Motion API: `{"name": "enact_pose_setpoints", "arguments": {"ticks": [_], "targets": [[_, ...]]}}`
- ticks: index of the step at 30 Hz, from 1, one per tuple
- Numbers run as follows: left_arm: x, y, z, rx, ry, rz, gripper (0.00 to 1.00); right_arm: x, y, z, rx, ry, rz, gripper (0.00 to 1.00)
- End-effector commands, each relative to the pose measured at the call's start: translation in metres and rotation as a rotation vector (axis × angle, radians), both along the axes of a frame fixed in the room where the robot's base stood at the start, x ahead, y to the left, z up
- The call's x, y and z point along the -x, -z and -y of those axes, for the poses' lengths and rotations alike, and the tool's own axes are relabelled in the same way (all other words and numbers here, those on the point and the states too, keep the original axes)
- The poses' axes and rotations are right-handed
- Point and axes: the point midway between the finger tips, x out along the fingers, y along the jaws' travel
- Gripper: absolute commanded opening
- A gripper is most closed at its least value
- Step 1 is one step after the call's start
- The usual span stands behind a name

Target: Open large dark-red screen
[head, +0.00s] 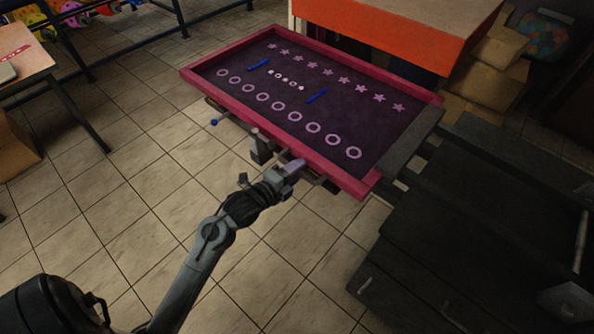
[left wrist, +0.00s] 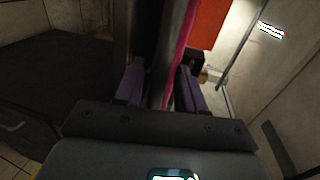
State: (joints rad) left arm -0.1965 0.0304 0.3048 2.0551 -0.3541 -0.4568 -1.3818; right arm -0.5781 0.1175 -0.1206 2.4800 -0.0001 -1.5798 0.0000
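The large dark-red screen (head: 340,83) has a crimson rim and a dark purple mesh printed with rows of rings, stars and blue bars. It lies roughly flat in the middle of the head view; any slight tilt is hard to judge. In the left wrist view my left gripper's purple fingers (left wrist: 160,88) stand on either side of a narrow edge with a crimson strip. Whether both fingers press on it is unclear. My right gripper is not in view.
A dark cabinet (head: 480,230) with handles fills the right, joined by dark rails to the screen's right end. A small table (head: 22,52) is at left. Tiled floor lies clear in front.

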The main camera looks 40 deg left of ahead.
Motion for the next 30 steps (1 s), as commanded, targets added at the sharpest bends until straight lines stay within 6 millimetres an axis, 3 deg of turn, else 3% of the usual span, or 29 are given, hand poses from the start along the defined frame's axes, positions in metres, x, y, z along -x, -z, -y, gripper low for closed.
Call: {"name": "enact_pose_setpoints", "arguments": {"ticks": [12, 20, 30], "targets": [[-0.0059, 0.0012, 0.0005, 0.0, 0.001, -0.001, 0.39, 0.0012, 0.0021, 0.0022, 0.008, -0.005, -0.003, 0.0], [-0.0058, 0.0012, 0.0004, 0.0, 0.0, -0.001, 0.0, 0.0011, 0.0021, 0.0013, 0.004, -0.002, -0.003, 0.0], [-0.0062, -0.0012, 0.0007, -0.002, 0.001, -0.001, 0.0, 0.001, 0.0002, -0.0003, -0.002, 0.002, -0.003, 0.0]]}}
